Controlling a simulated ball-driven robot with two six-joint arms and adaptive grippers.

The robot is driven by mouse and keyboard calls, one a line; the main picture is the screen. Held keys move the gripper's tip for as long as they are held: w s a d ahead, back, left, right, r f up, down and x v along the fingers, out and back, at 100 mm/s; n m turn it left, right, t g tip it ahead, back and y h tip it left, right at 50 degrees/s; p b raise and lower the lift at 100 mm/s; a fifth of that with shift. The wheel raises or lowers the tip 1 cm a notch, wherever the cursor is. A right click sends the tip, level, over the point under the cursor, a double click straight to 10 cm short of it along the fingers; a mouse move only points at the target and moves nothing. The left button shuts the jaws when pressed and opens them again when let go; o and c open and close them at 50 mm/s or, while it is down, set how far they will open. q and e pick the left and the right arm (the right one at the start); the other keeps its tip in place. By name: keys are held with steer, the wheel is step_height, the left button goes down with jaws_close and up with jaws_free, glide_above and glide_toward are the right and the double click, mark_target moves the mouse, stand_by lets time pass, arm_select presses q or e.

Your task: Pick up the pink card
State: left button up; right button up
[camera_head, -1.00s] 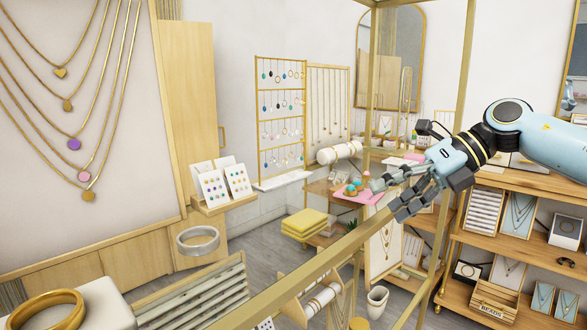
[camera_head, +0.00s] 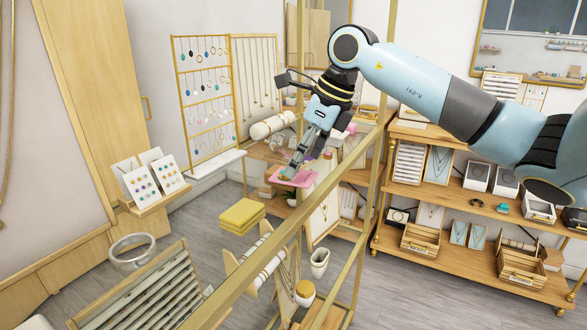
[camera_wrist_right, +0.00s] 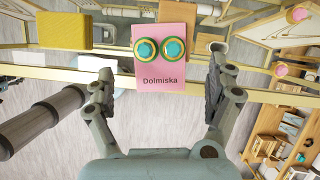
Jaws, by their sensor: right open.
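The pink card (camera_wrist_right: 160,90) shows in the wrist view, with two teal-and-gold round earrings on it and the word "Dolmiska" below them. In the head view the pink card (camera_head: 303,181) lies flat at the low display behind the gold frame, partly hidden by my gripper. My right gripper (camera_head: 296,166) points down at it. In the wrist view my right gripper (camera_wrist_right: 159,66) is open, with one finger on each side of the card and a gap on both sides. Nothing is held. My left gripper is not in view.
A gold frame rail (camera_head: 270,255) crosses in front of the display, and gold posts stand beside my right arm. A yellow folded stack (camera_head: 241,214) is left of the card. An earring rack (camera_head: 203,100) stands behind. Wooden shelves (camera_head: 470,205) are at the right.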

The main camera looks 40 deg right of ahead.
steer(key=shift+x, duration=1.2)
steer(key=c, duration=1.3)
steer(key=shift+o, duration=0.2)
steer(key=shift+r, duration=0.1)
